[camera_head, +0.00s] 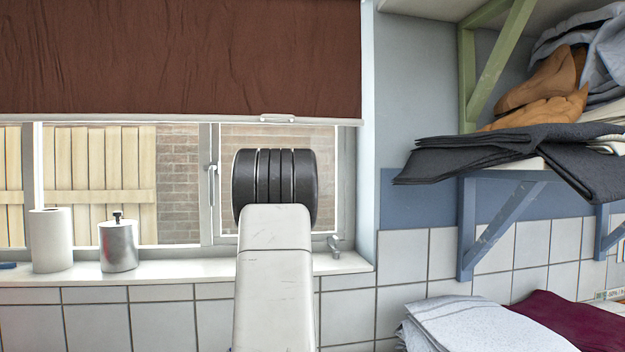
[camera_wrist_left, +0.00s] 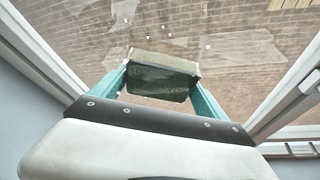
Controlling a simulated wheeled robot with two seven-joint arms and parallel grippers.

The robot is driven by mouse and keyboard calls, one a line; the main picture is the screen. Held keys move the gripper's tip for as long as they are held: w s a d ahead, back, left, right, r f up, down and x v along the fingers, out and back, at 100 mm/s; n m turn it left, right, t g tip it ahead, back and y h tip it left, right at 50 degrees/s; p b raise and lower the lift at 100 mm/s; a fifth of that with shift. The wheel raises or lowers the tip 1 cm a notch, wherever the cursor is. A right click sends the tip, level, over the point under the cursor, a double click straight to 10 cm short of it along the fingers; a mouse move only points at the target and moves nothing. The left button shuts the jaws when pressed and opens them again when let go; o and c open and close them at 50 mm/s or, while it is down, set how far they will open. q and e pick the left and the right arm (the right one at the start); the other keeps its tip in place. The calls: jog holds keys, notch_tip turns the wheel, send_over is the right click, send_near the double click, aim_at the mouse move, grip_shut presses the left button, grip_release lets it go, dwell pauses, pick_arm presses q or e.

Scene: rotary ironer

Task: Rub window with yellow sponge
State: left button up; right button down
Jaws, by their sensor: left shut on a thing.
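The window (camera_head: 274,135) has a pale frame and a view of a brick wall; its glass (camera_wrist_left: 215,45) fills most of the left wrist view, with pale smears and several white specks. My left gripper (camera_wrist_left: 161,80) has teal fingers shut on the sponge (camera_wrist_left: 160,78). The sponge shows a dark green face and a thin pale yellowish edge at the top. It is in front of the glass; I cannot tell if it touches. In the head view my arm covers part of the right pane and hides the gripper and sponge. My right gripper is not in view.
A brown blind (camera_head: 180,58) hangs over the window's upper part. A white roll (camera_head: 50,240) and a metal canister (camera_head: 118,246) stand on the sill (camera_head: 190,270) at left. A window handle (camera_head: 212,180) sticks out. A shelf bracket (camera_head: 500,225) and folded cloths (camera_head: 500,150) are at right.

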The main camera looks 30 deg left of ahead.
pick_arm(q)
jog(key=shift+w+d+f, duration=0.2)
jog(key=shift+w+d, duration=0.7)
jog(key=shift+d, duration=0.1)
jog(key=shift+w+d+f, duration=0.15)
jog(key=shift+w+d, duration=0.7)
jog(key=shift+d, duration=0.15)
jog(key=shift+c, duration=0.7)
jog(key=w+d, duration=0.1)
jog(key=d, duration=0.1)
jog(key=w+d, duration=0.1)
jog(key=w, duration=0.1)
jog(key=shift+w+d+r, duration=0.1)
jog(key=shift+d+r, duration=0.05)
jog(key=shift+d, duration=0.2)
jog(key=shift+r, duration=0.1)
jog(key=s+a, duration=0.8)
jog(key=a, duration=0.1)
jog(key=shift+a, duration=0.3)
jog(key=shift+s, duration=0.1)
jog(key=shift+s+d, duration=2.05)
